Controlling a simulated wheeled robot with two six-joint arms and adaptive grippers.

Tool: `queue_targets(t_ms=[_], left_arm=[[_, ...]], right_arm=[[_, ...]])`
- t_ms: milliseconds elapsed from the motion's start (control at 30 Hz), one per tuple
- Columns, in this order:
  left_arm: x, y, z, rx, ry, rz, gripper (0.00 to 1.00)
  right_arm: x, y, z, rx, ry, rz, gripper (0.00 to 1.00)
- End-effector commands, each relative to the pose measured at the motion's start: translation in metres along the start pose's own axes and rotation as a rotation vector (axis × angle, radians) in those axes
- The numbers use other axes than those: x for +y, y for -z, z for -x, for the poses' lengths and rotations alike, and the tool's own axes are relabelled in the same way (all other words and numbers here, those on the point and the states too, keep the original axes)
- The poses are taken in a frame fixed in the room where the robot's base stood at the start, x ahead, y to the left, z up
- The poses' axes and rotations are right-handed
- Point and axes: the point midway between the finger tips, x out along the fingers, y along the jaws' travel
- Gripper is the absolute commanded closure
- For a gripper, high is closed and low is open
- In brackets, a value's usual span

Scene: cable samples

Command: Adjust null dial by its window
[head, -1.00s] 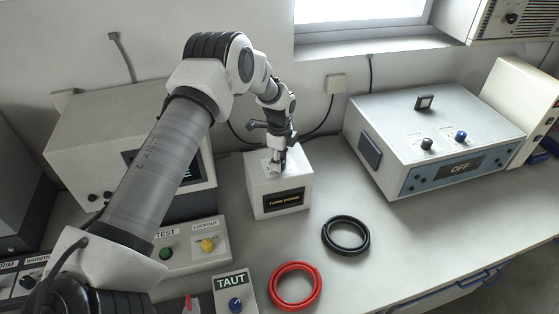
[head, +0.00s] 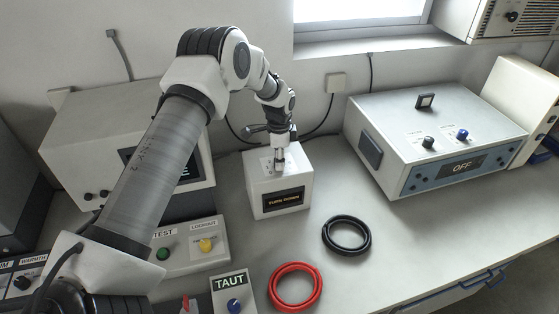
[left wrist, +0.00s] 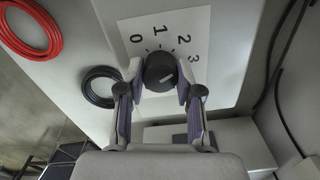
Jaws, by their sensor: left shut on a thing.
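The null dial is a dark round knob (left wrist: 160,72) on a white scale plate (left wrist: 190,25) marked 0, 1, 2 and 3. A short light line on the knob slants up to the right; the exact reading is unclear. The plate is on top of a white box (head: 258,196), whose front window (head: 284,199) reads "TURN DOWN". My left gripper (head: 279,164) reaches down onto the box top. In the left wrist view its two fingers (left wrist: 160,85) are shut on the knob from both sides. My right gripper is not in view.
A red cable coil (head: 295,307) and a black coil (head: 346,254) lie in front of the box. A unit showing "OFF" (head: 400,140) stands right. A TEST and LOCKOUT panel (head: 184,258) and a TAUT box (head: 232,282) stand front left. Bench beside the coils is clear.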

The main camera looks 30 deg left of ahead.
Motion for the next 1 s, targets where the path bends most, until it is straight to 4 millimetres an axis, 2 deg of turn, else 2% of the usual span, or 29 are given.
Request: queue_targets(t_ms=[33, 400, 900, 933, 967, 1000], left_arm=[[0.0053, -0.003, -0.0078, -0.009, -0.017, 0.032, 1.0], [0.0062, -0.0032, -0.0076, -0.011, -0.018, 0.2, 1.0], [0.0064, -0.0032, -0.0074, -0.012, -0.018, 0.222, 1.0], [0.0064, -0.0033, -0.0075, -0.012, -0.018, 0.222, 0.55], [0.0064, -0.0032, -0.0075, -0.012, -0.018, 0.222, 0.44], [0.006, -0.003, -0.0071, -0.011, -0.017, 0.222, 0.4]], right_arm=[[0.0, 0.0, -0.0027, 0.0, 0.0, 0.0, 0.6], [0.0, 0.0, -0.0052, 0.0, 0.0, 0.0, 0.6], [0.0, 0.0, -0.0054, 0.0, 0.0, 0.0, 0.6], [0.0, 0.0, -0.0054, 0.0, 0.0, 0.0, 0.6], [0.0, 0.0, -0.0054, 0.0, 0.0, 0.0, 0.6], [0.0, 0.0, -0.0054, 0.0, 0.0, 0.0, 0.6]])
